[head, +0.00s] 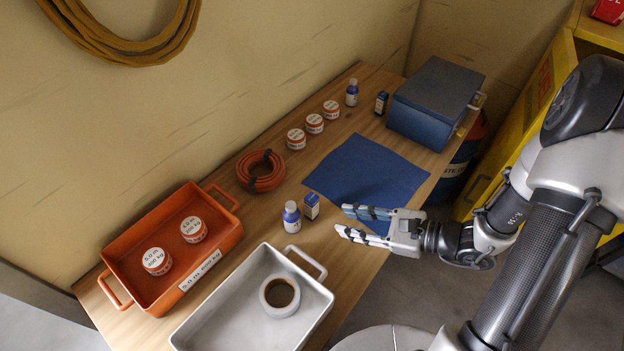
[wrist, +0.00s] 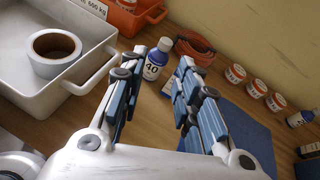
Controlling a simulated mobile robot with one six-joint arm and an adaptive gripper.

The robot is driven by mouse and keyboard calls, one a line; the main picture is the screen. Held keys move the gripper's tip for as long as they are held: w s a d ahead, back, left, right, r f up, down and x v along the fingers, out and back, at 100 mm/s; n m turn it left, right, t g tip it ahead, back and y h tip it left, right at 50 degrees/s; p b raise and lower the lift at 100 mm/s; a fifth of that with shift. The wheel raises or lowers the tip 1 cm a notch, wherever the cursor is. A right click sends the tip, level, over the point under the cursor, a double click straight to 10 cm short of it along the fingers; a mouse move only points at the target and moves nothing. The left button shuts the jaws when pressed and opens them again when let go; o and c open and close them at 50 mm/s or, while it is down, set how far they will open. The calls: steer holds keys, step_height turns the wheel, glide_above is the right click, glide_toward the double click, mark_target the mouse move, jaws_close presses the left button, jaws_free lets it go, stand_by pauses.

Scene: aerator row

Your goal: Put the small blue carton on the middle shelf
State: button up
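A small blue carton (head: 311,206) stands on the wooden table beside a blue bottle with a white cap (head: 291,217). A second small dark blue carton (head: 381,103) stands at the back, next to another blue bottle (head: 352,92). My gripper (head: 344,220) is open and empty, just right of the nearer carton, its fingers pointing at it. In the wrist view the nearer carton (wrist: 171,86) shows between the fingers, partly hidden by the right one. A yellow cabinet (head: 545,95) stands at the right; its middle shelf cannot be made out.
A white tray with a tape roll (head: 279,293) and an orange tray (head: 120,262) with labelled tins lie at the left. A coiled orange hose (head: 261,171), several tins (head: 314,123), a blue cloth (head: 368,169) and a blue box (head: 434,100) occupy the table. A drum stands beyond the right edge.

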steer(key=w+d+f+m+t+h, duration=0.1)
steer(key=w+d+f+m+t, duration=0.15)
steer(key=f+m, duration=0.25)
steer(key=b, duration=0.1)
glide_toward(316, 208)
steer(key=shift+t, duration=0.35)
steer(key=x, duration=0.4)
steer(key=r+x, duration=0.1)
steer(key=x, duration=0.1)
steer(key=shift+w+a, duration=0.1)
steer(key=shift+a, duration=0.3)
steer(key=w+a+f, duration=0.1)
steer(key=w+a+f+b, duration=0.1)
steer(key=a, duration=0.1)
steer(key=shift+w+f+b, duration=0.1)
steer(key=shift+b, duration=0.2)
steer(key=shift+w+a+f, duration=0.1)
steer(key=shift+w+a, duration=0.15)
steer(key=shift+a, duration=0.1)
jaws_close()
